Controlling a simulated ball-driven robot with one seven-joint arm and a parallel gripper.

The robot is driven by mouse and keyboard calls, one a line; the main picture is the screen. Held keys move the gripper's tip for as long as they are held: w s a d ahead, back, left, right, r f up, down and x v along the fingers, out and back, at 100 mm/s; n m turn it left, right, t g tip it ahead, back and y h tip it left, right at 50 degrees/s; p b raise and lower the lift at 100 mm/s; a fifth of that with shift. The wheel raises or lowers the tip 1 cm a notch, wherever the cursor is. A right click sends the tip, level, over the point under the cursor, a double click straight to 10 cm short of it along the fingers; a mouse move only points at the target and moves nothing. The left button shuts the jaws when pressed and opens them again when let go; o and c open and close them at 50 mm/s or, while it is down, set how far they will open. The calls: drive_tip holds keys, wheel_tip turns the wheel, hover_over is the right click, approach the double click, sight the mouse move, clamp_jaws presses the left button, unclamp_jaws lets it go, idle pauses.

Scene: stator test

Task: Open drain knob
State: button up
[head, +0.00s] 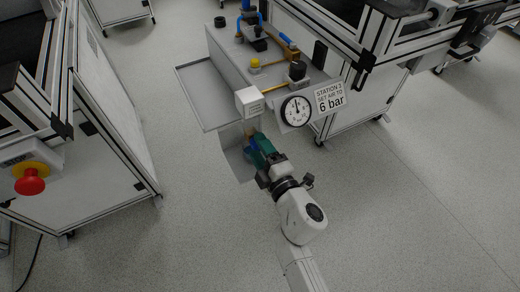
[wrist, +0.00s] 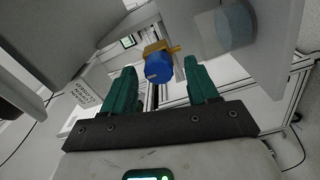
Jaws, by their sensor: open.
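The drain knob (wrist: 158,68) is a small blue cylinder on a brass fitting (wrist: 162,49) in the wrist view. My gripper (wrist: 159,64) has two green fingers, one on each side of the knob, with a gap visible at both sides. The gripper is open and nothing is held. The knob appears at about fingertip level, but I cannot tell the exact depth. In the head view my gripper (head: 257,150) reaches under the front of the grey bench unit, below a white box (head: 250,102). The knob is mostly hidden there by the fingers.
A pressure gauge (head: 296,110) and a "6 bar" sign (head: 330,98) sit just right of the white box. A bluish cylinder (wrist: 232,26) is close by the right finger. A cabinet with a red emergency button (head: 30,182) stands left. The floor around my arm is clear.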

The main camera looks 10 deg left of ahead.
drive_tip(key=p+v, duration=0.3)
drive_tip(key=v, duration=0.8)
drive_tip(key=shift+w, duration=0.15)
drive_tip(key=s+d+f+m+g+h, duration=0.1)
drive_tip(key=d+f+m+g+h, duration=0.1)
drive_tip(key=d+m+h, duration=0.7)
drive_tip(key=s+d+f+m+g+h, duration=0.1)
drive_tip(key=d+f+m+h, duration=0.15)
drive_tip(key=d+m, duration=0.7)
drive_tip(key=s+d+f+m+g, duration=0.1)
drive_tip(key=s+d+g, duration=0.25)
drive_tip(key=s, duration=0.35)
drive_tip(key=s+d+f+m+g+y, duration=0.1)
drive_tip(key=s+d+m+g, duration=0.1)
drive_tip(key=s+g, duration=0.35)
drive_tip(key=s+d+f+m+g, duration=0.1)
drive_tip(key=s+d+g, duration=0.1)
drive_tip(key=s, duration=0.7)
wheel_tip(320, 180, up, 22)
drive_tip(key=p, duration=2.1)
drive_tip(key=shift+s, duration=0.2)
